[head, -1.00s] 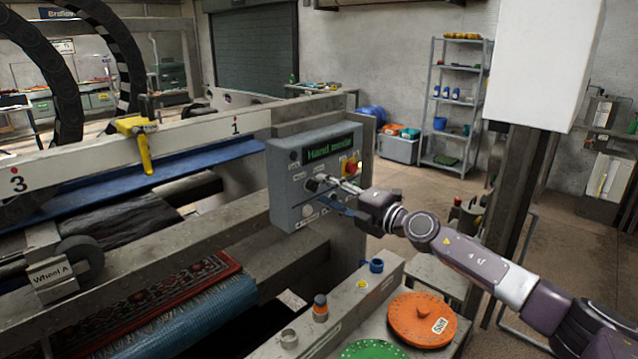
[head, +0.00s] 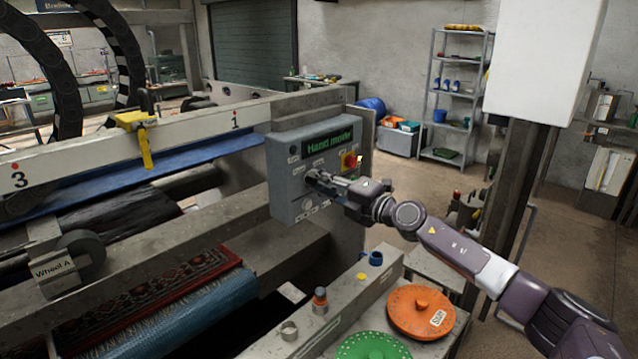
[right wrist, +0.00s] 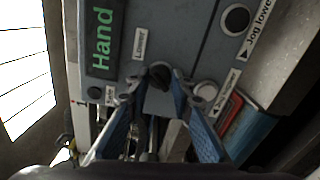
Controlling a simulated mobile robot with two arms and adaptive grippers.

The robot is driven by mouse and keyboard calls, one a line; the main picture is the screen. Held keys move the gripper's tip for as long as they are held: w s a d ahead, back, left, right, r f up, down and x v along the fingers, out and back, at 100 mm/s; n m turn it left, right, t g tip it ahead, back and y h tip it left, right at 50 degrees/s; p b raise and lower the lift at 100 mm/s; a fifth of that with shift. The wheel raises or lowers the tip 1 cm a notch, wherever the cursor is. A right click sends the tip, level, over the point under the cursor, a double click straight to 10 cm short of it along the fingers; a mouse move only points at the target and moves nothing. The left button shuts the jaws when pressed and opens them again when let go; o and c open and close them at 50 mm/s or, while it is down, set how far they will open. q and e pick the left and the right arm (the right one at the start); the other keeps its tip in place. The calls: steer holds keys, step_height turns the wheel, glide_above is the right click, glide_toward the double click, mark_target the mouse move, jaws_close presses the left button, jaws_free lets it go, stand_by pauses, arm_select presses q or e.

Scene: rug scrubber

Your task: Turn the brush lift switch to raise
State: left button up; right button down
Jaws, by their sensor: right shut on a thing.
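The grey control box (head: 282,195) stands on the machine frame, and its green display (head: 328,143) reads "Hand mode". My right gripper (head: 320,180) is at the box's front face, its arm coming in from the right. In the right wrist view, its two blue fingers (right wrist: 157,92) are shut on a dark rotary switch (right wrist: 160,74), one on each side. A label that looks like "Lower" (right wrist: 140,43) is beside the switch. In the head view the gripper mostly hides the switch. I cannot tell exactly which way its pointer faces. My left gripper is not in view.
A red knob on a yellow plate (head: 350,160) is close above my right gripper. Jog buttons (right wrist: 236,19) are near it on the panel. An orange disc (head: 421,310) and a green disc (head: 373,346) lie on the ledge below. A rolled rug (head: 185,312) is at the lower left.

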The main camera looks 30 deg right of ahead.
steer(key=shift+n, duration=0.4)
steer(key=n, duration=0.2)
steer(key=shift+f+n, duration=0.1)
steer(key=shift+n, duration=0.3)
steer(key=shift+n+b, duration=1.6)
steer(key=shift+n, duration=4.5)
steer(key=c, duration=1.7)
jaws_free()
